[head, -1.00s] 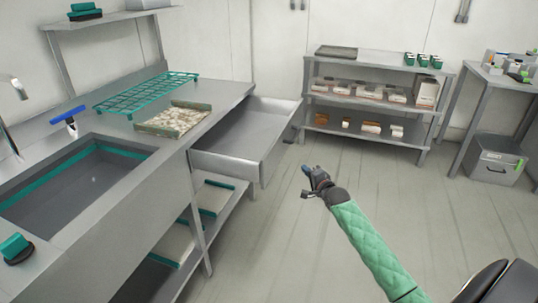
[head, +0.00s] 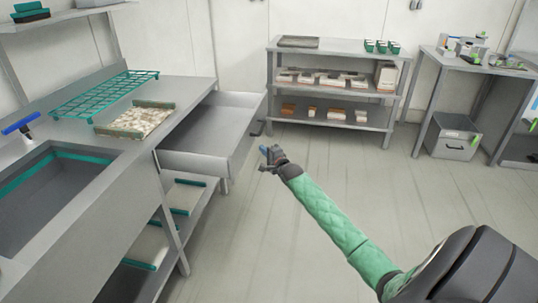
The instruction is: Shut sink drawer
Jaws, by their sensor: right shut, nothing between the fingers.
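The sink drawer (head: 243,151) is a grey metal drawer pulled out from the right end of the sink counter (head: 187,88). It stands open and its inside looks empty. A dark handle sits on its front face. My right gripper (head: 265,153) is shut and empty, on a green-sleeved arm from the lower right. In the picture it is just right of the drawer's front, near the handle; I see no clear contact. My left gripper is not in view.
The sink basin (head: 60,195) is at the left, with a green rack (head: 105,92) and a tray of pale pieces (head: 135,119) on the counter. A shelf unit (head: 335,59) stands at the back, a side table (head: 470,66) at the right. Open floor lies between.

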